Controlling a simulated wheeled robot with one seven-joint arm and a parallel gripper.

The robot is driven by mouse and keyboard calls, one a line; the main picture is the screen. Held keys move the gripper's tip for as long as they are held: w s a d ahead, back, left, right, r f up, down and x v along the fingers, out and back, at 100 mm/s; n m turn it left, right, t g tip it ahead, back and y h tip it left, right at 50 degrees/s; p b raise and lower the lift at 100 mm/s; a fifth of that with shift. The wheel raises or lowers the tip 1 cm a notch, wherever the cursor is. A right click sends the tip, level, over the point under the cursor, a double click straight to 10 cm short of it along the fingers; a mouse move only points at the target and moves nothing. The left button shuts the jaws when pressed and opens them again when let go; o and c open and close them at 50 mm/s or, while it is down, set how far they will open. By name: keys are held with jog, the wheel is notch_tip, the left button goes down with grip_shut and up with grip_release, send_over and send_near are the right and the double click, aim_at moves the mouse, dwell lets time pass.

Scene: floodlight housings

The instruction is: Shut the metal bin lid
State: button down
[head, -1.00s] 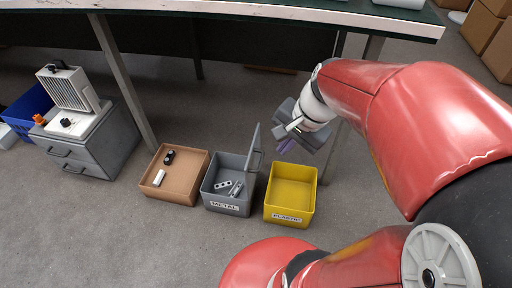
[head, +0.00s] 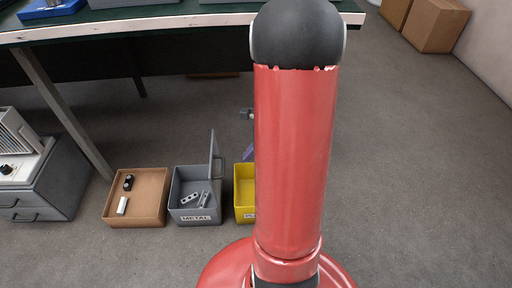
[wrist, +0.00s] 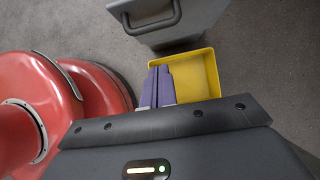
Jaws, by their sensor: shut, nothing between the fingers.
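The grey metal bin (head: 196,217), labelled METAL, stands on the floor with a few metal parts inside. Its lid (head: 213,155) stands open, nearly upright along the bin's right side, with a handle on its right face. In the wrist view, the grey panel with a dark handle at the top looks like this lid (wrist: 185,20). My gripper (wrist: 158,72) has its purple fingers together and empty, over the yellow bin and apart from the lid. In the head view, my arm hides most of the gripper; only a bit of purple shows.
The yellow plastic bin (head: 244,178) stands right of the metal bin, partly behind my arm. A brown bin (head: 109,210) with small parts stands to the left. A drawer cabinet (head: 58,190) is further left. The workbench (head: 160,24) stands behind; floor at right is clear.

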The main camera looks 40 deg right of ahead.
aim_at(222, 169)
jog(key=w+a+f+b, duration=0.1)
jog(key=w+a+f, duration=0.2)
jog(key=a, duration=0.1)
jog(key=shift+a, duration=0.2)
jog(key=shift+w, duration=0.1)
jog(key=shift+w+a+r+g+h+p, duration=0.15)
jog(key=shift+w+a+g+h+p, duration=0.25)
jog(key=shift+p, duration=0.6)
